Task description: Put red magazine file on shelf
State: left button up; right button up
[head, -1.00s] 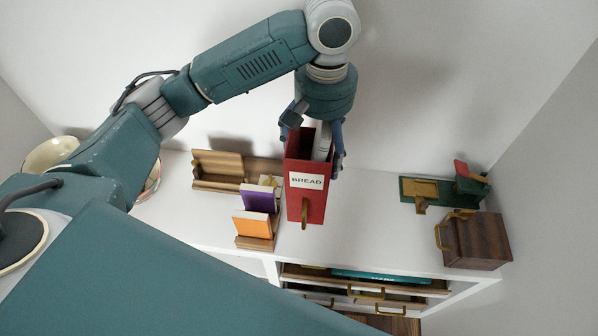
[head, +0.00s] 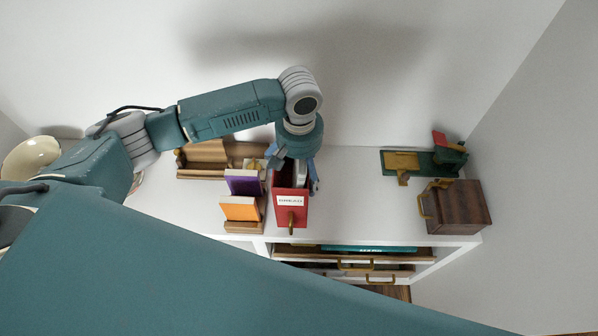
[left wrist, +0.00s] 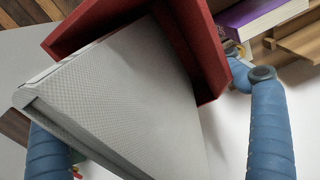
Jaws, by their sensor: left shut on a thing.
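The red magazine file (head: 291,215) stands about upright at the front middle of the white shelf top (head: 365,210). It has a white label and a brass pull on its front. I cannot tell whether its base touches the surface. My left gripper (head: 296,175) is over its rear, shut on it from above. In the left wrist view, the file's red walls (left wrist: 205,50) surround a grey book or binder (left wrist: 120,95), with a blue finger on either side. My right gripper is not in view.
A purple book (head: 243,182) and an orange book (head: 240,208) stand close left of the file. A wooden tray (head: 205,160) is behind them. A dark wooden box (head: 458,207) and a green-and-brass stand (head: 420,163) are at the right. Drawers (head: 350,258) are below.

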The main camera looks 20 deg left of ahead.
pick_arm(q)
jog(key=shift+w+f, duration=0.1)
jog(key=shift+f, duration=1.05)
jog(key=o, duration=1.7)
jog(key=shift+f, duration=0.1)
notch_tip(320, 180, up, 12)
jog(key=shift+d+f+b, duration=0.1)
jog(key=shift+f+b, duration=0.15)
jog(key=shift+b, duration=0.75)
jog(key=shift+r, duration=0.4)
